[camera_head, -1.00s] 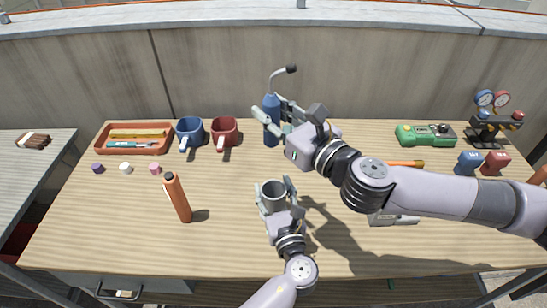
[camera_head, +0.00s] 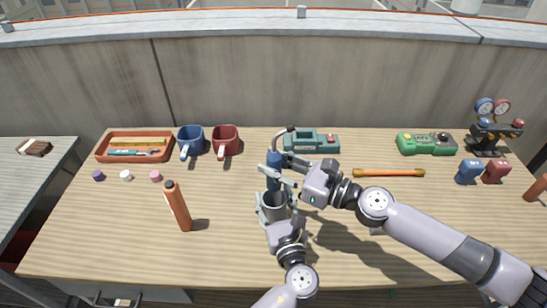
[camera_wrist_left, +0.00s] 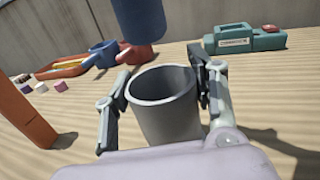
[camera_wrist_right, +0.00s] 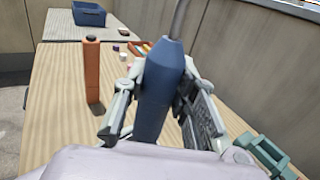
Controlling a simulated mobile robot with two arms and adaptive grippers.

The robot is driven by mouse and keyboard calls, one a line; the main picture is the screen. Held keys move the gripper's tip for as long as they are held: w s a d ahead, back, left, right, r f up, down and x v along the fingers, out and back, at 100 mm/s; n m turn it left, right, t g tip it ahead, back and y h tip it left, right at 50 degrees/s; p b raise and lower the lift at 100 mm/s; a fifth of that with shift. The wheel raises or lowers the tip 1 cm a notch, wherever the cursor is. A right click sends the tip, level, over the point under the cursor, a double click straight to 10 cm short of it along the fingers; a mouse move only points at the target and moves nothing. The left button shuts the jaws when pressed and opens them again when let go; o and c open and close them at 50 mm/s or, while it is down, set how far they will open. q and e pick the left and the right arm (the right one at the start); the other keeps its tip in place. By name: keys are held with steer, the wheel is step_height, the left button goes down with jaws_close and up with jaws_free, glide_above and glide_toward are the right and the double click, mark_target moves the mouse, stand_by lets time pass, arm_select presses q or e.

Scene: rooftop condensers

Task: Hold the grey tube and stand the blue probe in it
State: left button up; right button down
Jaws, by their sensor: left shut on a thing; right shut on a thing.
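The grey tube (camera_head: 273,210) stands upright with its open mouth up, and its hollow inside shows in the left wrist view (camera_wrist_left: 168,110). My left gripper (camera_head: 274,203) is shut on it, one finger on each side. The blue probe (camera_head: 273,176) is upright, with a bent grey stem and dark tip on top. My right gripper (camera_head: 279,168) is shut around its body, which also shows in the right wrist view (camera_wrist_right: 158,95). In the left wrist view the probe's lower end (camera_wrist_left: 141,25) hangs above the tube's rim, apart from it and toward the far side.
An orange bottle (camera_head: 179,208) stands left of the tube. A blue mug (camera_head: 190,138), a red mug (camera_head: 225,138) and a teal case (camera_head: 320,142) stand behind. An orange rod (camera_head: 388,173) and a green device (camera_head: 425,144) lie right. The front left is clear.

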mark_target(274, 184)
steer(key=shift+f, duration=1.2)
steer(key=shift+f, duration=0.25)
steer(key=shift+f, duration=0.35)
steer(key=shift+f, duration=0.4)
steer(key=shift+f, duration=0.25)
steer(key=shift+f, duration=0.2)
steer(key=shift+f, duration=0.4)
steer(key=shift+f, duration=0.2)
stand_by(0.5)
steer(key=c, duration=1.2)
jaws_free()
